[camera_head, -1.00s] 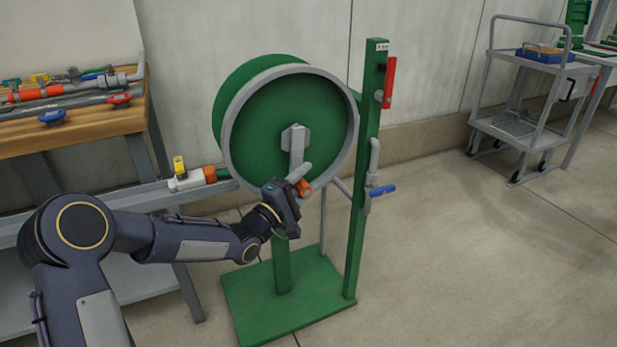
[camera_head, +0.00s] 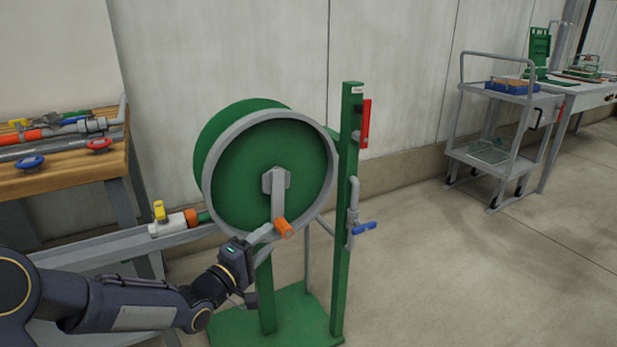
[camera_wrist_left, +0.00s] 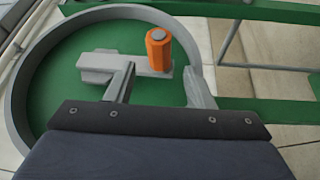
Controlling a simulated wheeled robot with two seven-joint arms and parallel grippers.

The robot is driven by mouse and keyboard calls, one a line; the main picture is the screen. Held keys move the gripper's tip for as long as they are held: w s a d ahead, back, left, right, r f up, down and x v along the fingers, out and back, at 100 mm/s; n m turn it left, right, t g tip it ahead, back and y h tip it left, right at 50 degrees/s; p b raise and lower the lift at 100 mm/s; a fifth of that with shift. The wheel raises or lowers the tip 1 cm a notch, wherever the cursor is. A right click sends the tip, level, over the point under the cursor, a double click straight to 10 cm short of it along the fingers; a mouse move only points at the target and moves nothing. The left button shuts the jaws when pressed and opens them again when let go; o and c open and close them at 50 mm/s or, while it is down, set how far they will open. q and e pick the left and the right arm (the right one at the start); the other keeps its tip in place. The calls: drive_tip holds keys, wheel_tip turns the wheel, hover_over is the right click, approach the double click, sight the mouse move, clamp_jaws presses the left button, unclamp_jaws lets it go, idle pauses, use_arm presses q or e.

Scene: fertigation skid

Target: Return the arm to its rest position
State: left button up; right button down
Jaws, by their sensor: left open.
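My left arm comes in from the lower left in the head view. Its gripper (camera_head: 260,234) is just left of the orange crank handle (camera_head: 284,228) of the green hose reel (camera_head: 245,165). In the left wrist view the gripper's two fingers (camera_wrist_left: 161,82) are spread with nothing held between them. The orange handle (camera_wrist_left: 158,50) stands beyond the fingertips, at the end of the grey crank arm (camera_wrist_left: 105,62). My right gripper is not in view.
The reel's green post (camera_head: 345,215) carries a red lever (camera_head: 365,123) and a blue-handled tap (camera_head: 363,228). A wooden bench (camera_head: 70,170) with pipes and valves stands at left. A grey cart (camera_head: 495,130) stands at right. The floor between cart and reel is clear.

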use_arm(q)
drive_tip(key=s+a+m+g+y, duration=0.3)
drive_tip(key=s+a+y, duration=0.1)
drive_tip(key=s, duration=0.5)
drive_tip(key=s+a+m+g+y, duration=0.25)
drive_tip(key=s+a+y, duration=0.2)
drive_tip(key=s, duration=0.35)
drive_tip(key=s+d+f+m+g+h, duration=0.2)
drive_tip(key=s+g, duration=0.1)
drive_tip(key=s, duration=0.6)
drive_tip(key=s+d+f+m+g+h, duration=0.1)
drive_tip(key=s+d+m+g, duration=0.1)
drive_tip(key=s, duration=0.7)
wheel_tip(320, 180, up, 33)
drive_tip(key=p, duration=3.4)
drive_tip(key=shift+w, duration=0.35)
drive_tip(key=shift+a+f+g, duration=0.1)
drive_tip(key=shift+f+g, duration=0.05)
drive_tip(key=shift+g, duration=0.1)
